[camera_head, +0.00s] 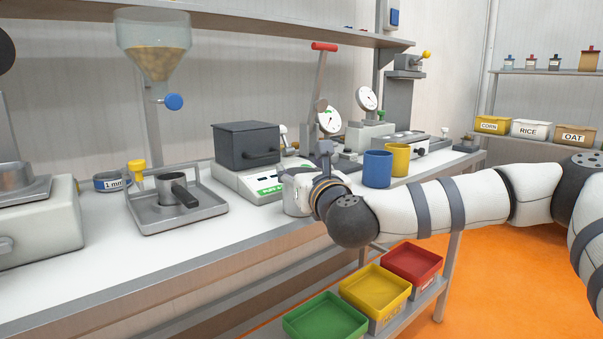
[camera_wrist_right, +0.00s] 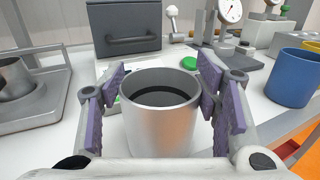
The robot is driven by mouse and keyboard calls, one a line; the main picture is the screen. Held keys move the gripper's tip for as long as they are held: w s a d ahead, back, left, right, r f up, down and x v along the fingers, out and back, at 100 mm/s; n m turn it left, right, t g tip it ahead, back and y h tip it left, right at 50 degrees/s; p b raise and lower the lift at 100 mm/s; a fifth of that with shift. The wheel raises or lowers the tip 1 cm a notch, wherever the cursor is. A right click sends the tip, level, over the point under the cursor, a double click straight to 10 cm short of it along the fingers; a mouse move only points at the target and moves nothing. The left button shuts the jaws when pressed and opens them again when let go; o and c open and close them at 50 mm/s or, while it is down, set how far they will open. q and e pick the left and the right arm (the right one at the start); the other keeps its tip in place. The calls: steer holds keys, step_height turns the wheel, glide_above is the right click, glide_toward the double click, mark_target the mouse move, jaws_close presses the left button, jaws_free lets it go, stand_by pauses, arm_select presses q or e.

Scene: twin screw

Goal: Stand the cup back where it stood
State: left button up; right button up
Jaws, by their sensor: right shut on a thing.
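A plain metal cup (camera_wrist_right: 162,122) is held upright between the purple-padded fingers of my right gripper (camera_head: 300,186). In the right wrist view the fingers sit on both sides of the cup, and its open top shows a dark inside. My left gripper is not in view.
The scale (camera_head: 262,183) bears a dark box (camera_head: 246,146). A metal tray (camera_head: 205,211) with a handled metal scoop (camera_head: 172,188) stands to the left. A blue cup (camera_head: 377,170) and a yellow cup (camera_head: 398,160) stand to the right. Coloured bins (camera_head: 326,318) sit on a lower shelf.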

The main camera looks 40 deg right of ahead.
steer(key=shift+f, duration=0.1)
steer(key=o, duration=1.3)
steer(key=shift+c, duration=0.2)
